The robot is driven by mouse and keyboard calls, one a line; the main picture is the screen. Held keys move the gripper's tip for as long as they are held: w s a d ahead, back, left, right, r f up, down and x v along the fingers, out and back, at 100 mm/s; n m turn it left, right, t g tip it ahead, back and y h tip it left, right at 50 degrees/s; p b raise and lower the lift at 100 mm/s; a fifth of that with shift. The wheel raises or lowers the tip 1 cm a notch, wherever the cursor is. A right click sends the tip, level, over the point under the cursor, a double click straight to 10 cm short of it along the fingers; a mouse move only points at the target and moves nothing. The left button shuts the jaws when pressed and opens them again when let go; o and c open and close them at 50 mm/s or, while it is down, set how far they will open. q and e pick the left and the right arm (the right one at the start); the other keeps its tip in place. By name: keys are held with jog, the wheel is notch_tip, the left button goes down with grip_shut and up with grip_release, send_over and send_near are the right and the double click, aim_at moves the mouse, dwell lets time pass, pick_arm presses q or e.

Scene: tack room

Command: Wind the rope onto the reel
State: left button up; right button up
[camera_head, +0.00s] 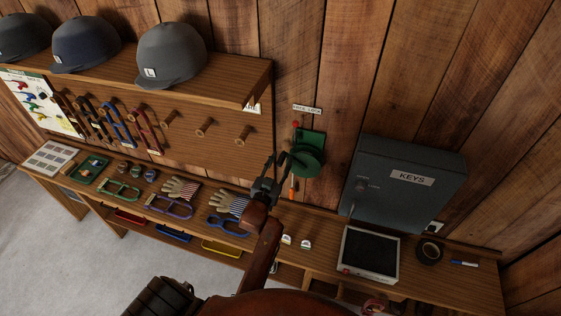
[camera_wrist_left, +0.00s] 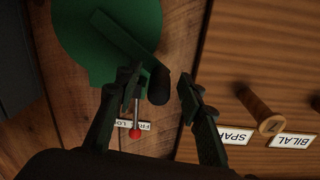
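The green reel (camera_head: 309,160) is mounted on the plank wall, and its disc and crank arm show large in the left wrist view (camera_wrist_left: 95,35). A dark crank knob (camera_wrist_left: 159,86) sticks out from the crank arm. My left gripper (camera_head: 281,160) is at the reel's left side. In the left wrist view its fingers (camera_wrist_left: 168,88) are spread, one on each side of the knob; contact cannot be told. An orange piece (camera_head: 292,187) hangs below the reel; I cannot tell whether it is the rope. My right gripper is not in view.
A red ball-ended rod (camera_head: 296,125) stands close by the reel under a label. A grey key cabinet (camera_head: 405,185) is right of it. Wooden pegs (camera_head: 205,127) stick out on the left.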

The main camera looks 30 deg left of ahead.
pick_arm(q)
grip_shut()
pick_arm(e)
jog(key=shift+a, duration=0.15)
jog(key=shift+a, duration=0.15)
